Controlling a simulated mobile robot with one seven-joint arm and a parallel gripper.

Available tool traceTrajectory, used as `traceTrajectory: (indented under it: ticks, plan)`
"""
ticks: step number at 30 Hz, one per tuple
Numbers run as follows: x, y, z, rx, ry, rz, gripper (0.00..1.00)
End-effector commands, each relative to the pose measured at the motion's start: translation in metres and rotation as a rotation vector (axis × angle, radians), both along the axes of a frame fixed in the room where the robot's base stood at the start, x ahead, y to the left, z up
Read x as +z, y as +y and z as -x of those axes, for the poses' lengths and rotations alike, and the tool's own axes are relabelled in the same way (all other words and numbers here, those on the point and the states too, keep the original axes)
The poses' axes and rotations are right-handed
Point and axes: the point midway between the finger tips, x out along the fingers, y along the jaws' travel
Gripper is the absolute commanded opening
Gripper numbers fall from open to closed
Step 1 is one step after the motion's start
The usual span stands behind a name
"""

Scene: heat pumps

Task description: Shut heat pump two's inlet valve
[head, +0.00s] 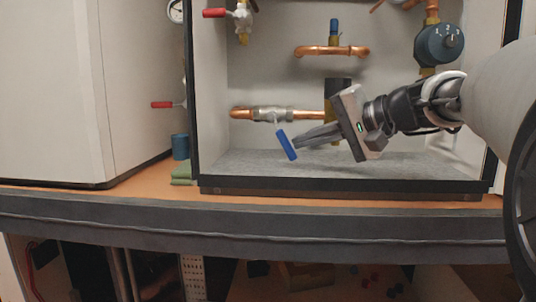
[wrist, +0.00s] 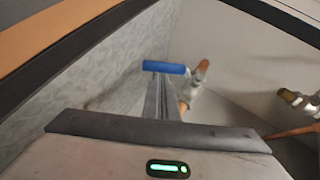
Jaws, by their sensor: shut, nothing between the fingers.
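A valve with a silver body (head: 272,114) sits in a horizontal copper pipe low in the open cabinet; I cannot tell from a label whether this is heat pump two's inlet. Its blue handle (head: 286,145) hangs below the body, tilted, its lower end toward the right. My gripper (head: 298,145) is shut and empty, reaching in from the right with its fingertips at the blue handle's right side. In the wrist view the blue handle (wrist: 166,67) lies across just beyond the fingertips (wrist: 163,82). I cannot tell whether they touch it.
A red-handled valve (head: 214,13) is at the upper left, and another red handle (head: 162,105) is left of the cabinet. A blue dial unit (head: 438,44) hangs at the upper right. A blue cup (head: 180,147) stands outside. The cabinet's grey floor (head: 270,163) is clear.

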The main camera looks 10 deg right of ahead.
Motion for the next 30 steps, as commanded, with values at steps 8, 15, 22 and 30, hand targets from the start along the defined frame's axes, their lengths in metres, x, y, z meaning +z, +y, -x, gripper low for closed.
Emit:
traceTrajectory:
  ticks: [8, 15, 22, 30]
  plan:
    - [-0.021, 0.016, -0.002, 0.009, -0.019, -0.104, 0.0]
    - [-0.028, 0.027, -0.004, 0.01, -0.016, -0.101, 0.0]
    - [-0.031, 0.032, -0.005, 0.01, -0.015, -0.1, 0.0]
    - [-0.032, 0.035, -0.006, 0.01, -0.013, -0.1, 0.0]
